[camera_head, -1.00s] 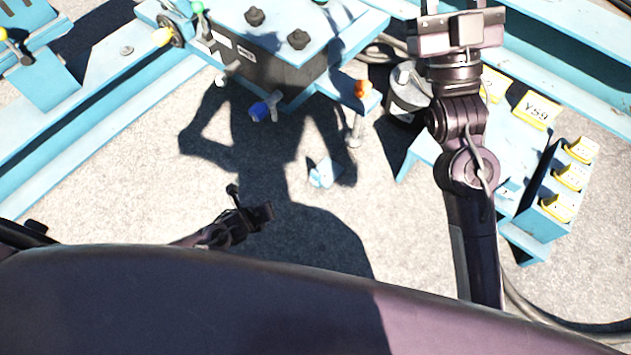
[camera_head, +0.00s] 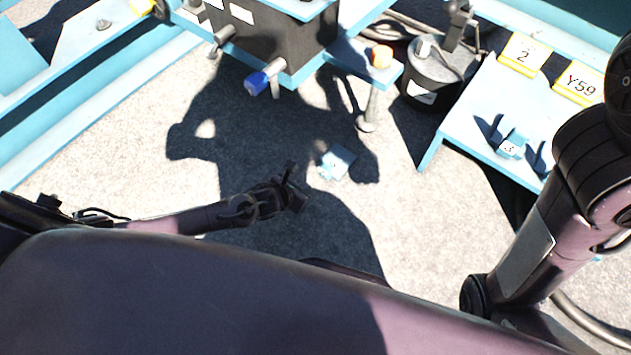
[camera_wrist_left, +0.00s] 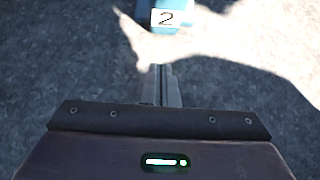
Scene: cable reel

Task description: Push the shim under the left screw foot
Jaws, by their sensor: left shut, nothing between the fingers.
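The small light-blue shim (camera_head: 340,160) lies on the grey ground near the middle of the head view. In the left wrist view a blue block with a white label "2" (camera_wrist_left: 165,18), apparently the shim, is ahead of the fingers. A metal screw foot (camera_head: 369,112) with a round pad stands behind and right of the shim, under a blue bracket with an orange knob. The shim is apart from this foot. My left gripper (camera_head: 295,190) is shut and empty, just left of and nearer than the shim; its fingers show in the wrist view (camera_wrist_left: 165,82). My right gripper is out of view.
A dark box (camera_head: 270,45) on a blue frame stands behind, with a blue knob (camera_head: 257,82) low on its front. A grey drum (camera_head: 435,72) and a blue table (camera_head: 490,115) with yellow labels are at right. Bare ground lies around the shim, partly in shadow.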

